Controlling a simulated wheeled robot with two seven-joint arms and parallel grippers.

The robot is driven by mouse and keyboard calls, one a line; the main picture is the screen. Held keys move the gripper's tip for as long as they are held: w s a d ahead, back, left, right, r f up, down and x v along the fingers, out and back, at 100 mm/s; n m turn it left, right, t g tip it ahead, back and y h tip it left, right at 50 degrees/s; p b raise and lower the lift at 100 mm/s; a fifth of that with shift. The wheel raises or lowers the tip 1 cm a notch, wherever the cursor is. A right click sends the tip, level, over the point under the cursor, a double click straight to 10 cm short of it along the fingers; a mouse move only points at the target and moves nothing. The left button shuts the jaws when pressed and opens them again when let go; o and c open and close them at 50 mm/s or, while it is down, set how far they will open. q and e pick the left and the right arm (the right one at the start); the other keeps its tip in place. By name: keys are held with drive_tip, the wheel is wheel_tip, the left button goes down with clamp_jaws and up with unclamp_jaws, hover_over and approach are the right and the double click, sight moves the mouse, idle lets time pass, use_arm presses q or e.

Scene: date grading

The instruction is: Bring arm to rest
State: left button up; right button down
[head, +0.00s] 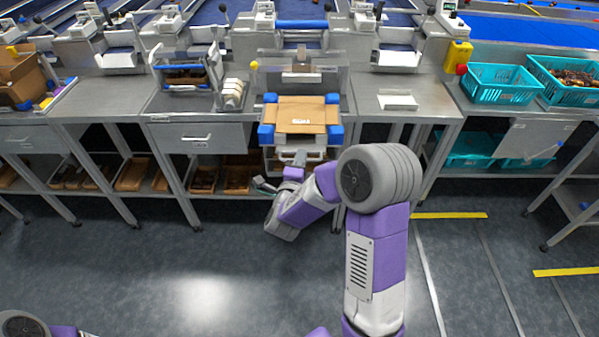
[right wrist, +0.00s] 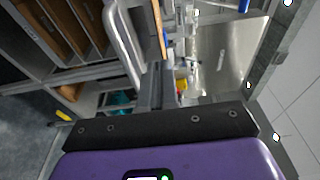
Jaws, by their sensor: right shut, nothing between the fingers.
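My right arm reaches in from the lower right of the head view, its purple and grey links bent toward the bench. My right gripper (head: 299,160) is in front of the middle bench, just below the cardboard box with blue corners (head: 300,128). In the right wrist view its grey fingers (right wrist: 155,84) are together, with nothing between them. Whether the gripper touches the box stand cannot be told. Only a piece of my left arm shows at the lower left corner; its gripper is out of view.
Metal benches with drawers (head: 193,138) run across the back, with shelves of brown trays (head: 132,174) below. Teal crates (head: 503,84) stand at the right, one holding dark items. The grey floor (head: 180,270) in front is open.

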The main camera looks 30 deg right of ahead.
drive_tip(key=v, duration=0.5)
drive_tip(key=shift+a, duration=0.1)
drive_tip(key=shift+f, duration=0.1)
drive_tip(key=s+a+f+n+g+y+p, duration=0.1)
drive_tip(key=a+f+n+g+y+p, duration=0.1)
drive_tip(key=a+f+n+y, duration=0.6)
drive_tip(key=a+f+n+g+y+p, duration=0.1)
drive_tip(key=a+f+n+y+p, duration=0.25)
drive_tip(key=f, duration=0.65)
drive_tip(key=s+a+f+n+g+y, duration=0.1)
drive_tip(key=s+a+f+n+g, duration=0.2)
drive_tip(key=s, duration=0.3)
drive_tip(key=s+a+f+n+g+y+p, duration=0.1)
drive_tip(key=s+a+f+n+g+y, duration=0.1)
drive_tip(key=s+a+f+n+g, duration=0.1)
drive_tip(key=s+a+f+n+g+y, duration=0.2)
drive_tip(key=s+a+f+n+g, duration=0.1)
drive_tip(key=s+n, duration=0.4)
drive_tip(key=shift+s+a+p, duration=0.35)
drive_tip(key=shift+s+a, duration=0.5)
drive_tip(key=shift+s, duration=0.2)
drive_tip(key=shift+y, duration=0.25)
